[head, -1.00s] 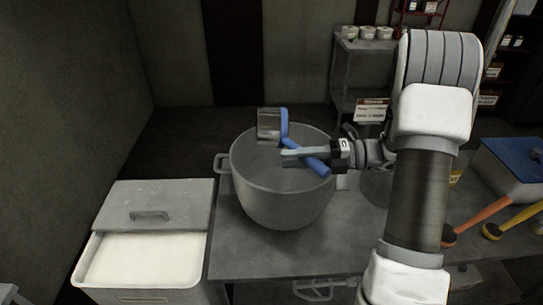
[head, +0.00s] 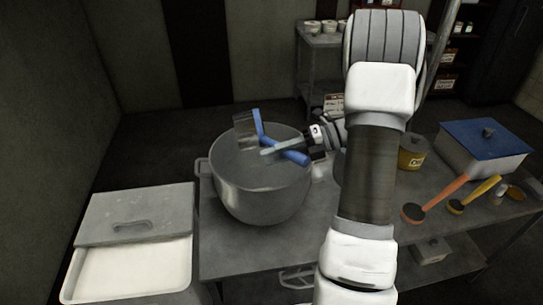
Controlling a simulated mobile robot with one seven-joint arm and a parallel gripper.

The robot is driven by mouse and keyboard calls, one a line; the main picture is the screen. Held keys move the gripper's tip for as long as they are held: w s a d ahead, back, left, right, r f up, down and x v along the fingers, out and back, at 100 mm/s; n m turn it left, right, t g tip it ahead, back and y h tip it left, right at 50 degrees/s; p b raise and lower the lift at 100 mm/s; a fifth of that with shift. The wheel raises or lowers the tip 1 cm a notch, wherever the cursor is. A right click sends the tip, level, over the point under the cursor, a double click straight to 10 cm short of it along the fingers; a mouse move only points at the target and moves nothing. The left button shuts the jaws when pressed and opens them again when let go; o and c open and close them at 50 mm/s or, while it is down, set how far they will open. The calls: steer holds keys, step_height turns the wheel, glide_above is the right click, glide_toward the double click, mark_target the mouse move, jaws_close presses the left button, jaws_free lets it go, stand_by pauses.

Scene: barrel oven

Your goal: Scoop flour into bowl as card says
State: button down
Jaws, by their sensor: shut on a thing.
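My gripper (head: 290,149) is shut on the blue handle of a scoop (head: 246,129), above the big metal bowl (head: 262,198). The scoop's clear cup is over the bowl's back left rim and looks tipped; I cannot tell whether flour is in it. The flour bin (head: 70,274) stands at the lower left, its grey lid slid back and white flour (head: 138,268) showing. The card (head: 333,103) stands behind the bowl, mostly hidden by my arm, its text too small to read. The inside of the bowl shows no clear flour.
An orange-handled scoop (head: 437,195) and a yellow-handled scoop (head: 475,194) lie on the table (head: 237,262) at right. A yellow tin (head: 411,152) and a blue-lidded box (head: 484,150) stand behind them. A shelf with white pots (head: 312,27) is at the back.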

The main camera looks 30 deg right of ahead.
steer(key=shift+w+a+r+n+g+h+p, duration=0.1)
steer(key=shift+r+g+h+p, duration=0.65)
steer(key=shift+h, duration=1.85)
steer(key=shift+s+a+r+n+g+h+p, duration=0.15)
steer(key=shift+g+h+p, duration=1)
steer(key=shift+h, duration=1.45)
steer(key=shift+w+a+r+n+g+h+p, duration=0.15)
steer(key=shift+r+g+h+p, duration=0.4)
steer(key=shift+h+p, duration=1.4)
steer(key=shift+h+b, duration=0.65)
steer(key=shift+h, duration=0.2)
steer(key=shift+d+r, duration=0.15)
steer(key=shift+r, duration=1.9)
